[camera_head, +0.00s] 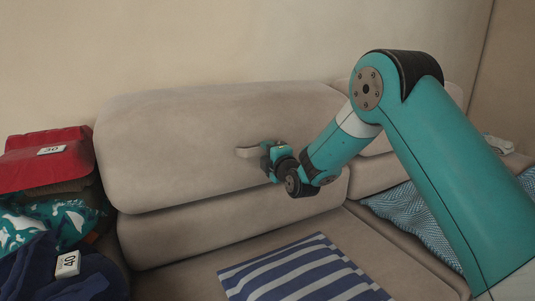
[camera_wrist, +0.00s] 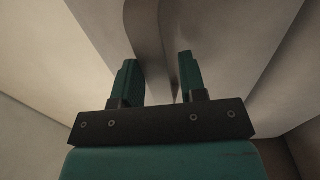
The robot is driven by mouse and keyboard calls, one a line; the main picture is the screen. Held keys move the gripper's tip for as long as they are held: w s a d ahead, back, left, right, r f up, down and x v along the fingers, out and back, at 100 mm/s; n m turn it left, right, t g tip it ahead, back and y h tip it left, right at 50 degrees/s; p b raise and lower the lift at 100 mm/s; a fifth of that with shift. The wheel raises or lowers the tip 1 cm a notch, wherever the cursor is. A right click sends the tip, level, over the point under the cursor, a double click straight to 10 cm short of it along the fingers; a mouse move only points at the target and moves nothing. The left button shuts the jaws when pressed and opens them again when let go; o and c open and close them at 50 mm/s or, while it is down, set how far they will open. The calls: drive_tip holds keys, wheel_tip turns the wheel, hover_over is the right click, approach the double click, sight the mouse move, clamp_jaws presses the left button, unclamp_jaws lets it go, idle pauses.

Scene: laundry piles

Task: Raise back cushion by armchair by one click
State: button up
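A beige back cushion (camera_head: 190,130) of the sofa stands against the wall at the left half of the head view. A light strap or handle (camera_head: 248,152) sticks out from its front. My gripper (camera_head: 267,160) is at the strap's right end, in front of the cushion. In the wrist view, my gripper (camera_wrist: 160,82) has its two fingers apart, with the grey strap (camera_wrist: 150,35) running between them. A gap shows between the strap and the right finger. A second back cushion (camera_head: 380,146) is partly hidden behind my arm. No armchair can be made out.
A blue-and-white striped cloth (camera_head: 300,272) lies on the seat below. A patterned blue cloth (camera_head: 408,212) lies on the right seat. Red folded cloth (camera_head: 45,160) and dark blue cloth (camera_head: 60,268), bearing number tags, are piled at the left.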

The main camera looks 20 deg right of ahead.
drive_tip(key=b+v, duration=0.9)
drive_tip(key=v, duration=0.8)
drive_tip(key=shift+s, duration=0.2)
